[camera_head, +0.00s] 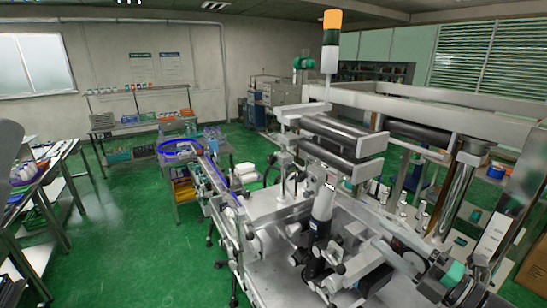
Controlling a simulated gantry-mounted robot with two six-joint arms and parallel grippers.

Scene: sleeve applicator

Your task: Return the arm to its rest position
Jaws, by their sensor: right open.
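My right arm comes in at the lower right, a grey and white jointed arm with a teal band. It reaches left over the near end of the machine. My right gripper (327,280) is open near the bottom middle, among white and black machine parts that make its outline hard to separate. I see nothing held in it. A grey rounded shape at the left edge may be part of my left arm. My left gripper is not in view.
The sleeve applicator machine (268,212) fills the middle and right, with dark rollers (340,135) and a signal light (331,42) above. A blue-edged conveyor (222,180) runs off to the left. Shelves with bins stand at left. Green floor (150,240) is clear between them.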

